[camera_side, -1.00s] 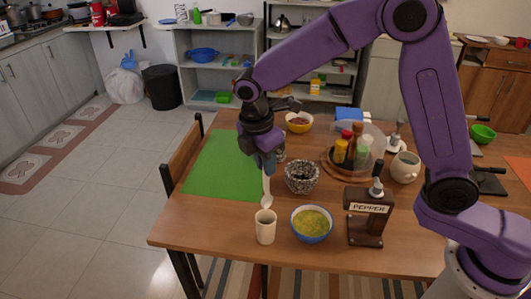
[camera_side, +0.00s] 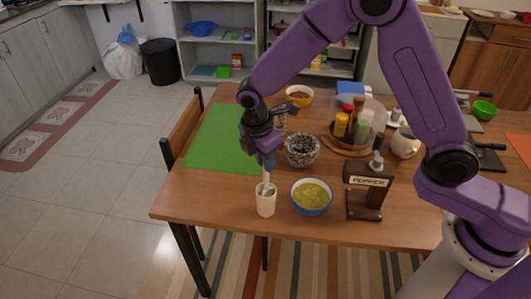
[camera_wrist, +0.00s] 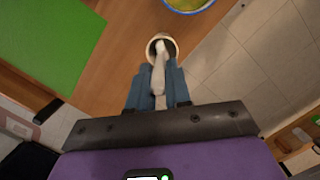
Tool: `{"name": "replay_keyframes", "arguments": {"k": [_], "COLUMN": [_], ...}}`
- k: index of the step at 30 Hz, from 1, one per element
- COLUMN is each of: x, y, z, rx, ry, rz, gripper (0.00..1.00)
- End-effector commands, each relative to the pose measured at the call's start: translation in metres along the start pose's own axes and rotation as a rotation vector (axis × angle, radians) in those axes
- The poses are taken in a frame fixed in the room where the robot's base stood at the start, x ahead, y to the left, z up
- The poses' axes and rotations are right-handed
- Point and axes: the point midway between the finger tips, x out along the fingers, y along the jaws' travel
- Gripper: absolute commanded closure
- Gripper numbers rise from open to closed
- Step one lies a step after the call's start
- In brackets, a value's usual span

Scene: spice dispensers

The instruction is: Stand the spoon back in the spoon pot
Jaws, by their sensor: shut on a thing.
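The spoon pot (camera_side: 265,204) is a cream cup standing upright near the table's front edge, left of the soup bowl. The pale spoon (camera_side: 266,186) points down, its lower end inside the pot's mouth. My gripper (camera_side: 267,166) is right above the pot, shut on the spoon's upper part. In the wrist view, the spoon (camera_wrist: 158,65) runs from between the blue fingers (camera_wrist: 158,88) to over the pot's opening, and the pot's rim (camera_wrist: 173,42) shows around it. How deep the spoon reaches is hidden.
A blue bowl of yellow soup (camera_side: 311,197) stands close to the pot's right. A speckled stone bowl (camera_side: 302,150) is behind. A green mat (camera_side: 214,139) lies back left, clear. The table's front edge is near the pot.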

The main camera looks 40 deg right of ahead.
Motion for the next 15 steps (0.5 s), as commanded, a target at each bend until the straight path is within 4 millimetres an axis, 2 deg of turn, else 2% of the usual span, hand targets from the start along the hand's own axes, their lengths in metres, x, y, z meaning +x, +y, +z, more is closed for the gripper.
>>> {"name": "replay_keyframes", "arguments": {"k": [11,12,14,15], "x": [0.0031,0.003,0.003,0.003], "y": [-0.0003,-0.0002,-0.0002,-0.0002], "z": [-0.0003,-0.0003,-0.0003,-0.0003], "rx": [0.0,0.0,0.0,0.0], "ry": [0.0,0.0,0.0,0.0], "rz": [-0.001,-0.001,-0.001,-0.001], "gripper": [1.0,0.75,0.56,0.52]}}
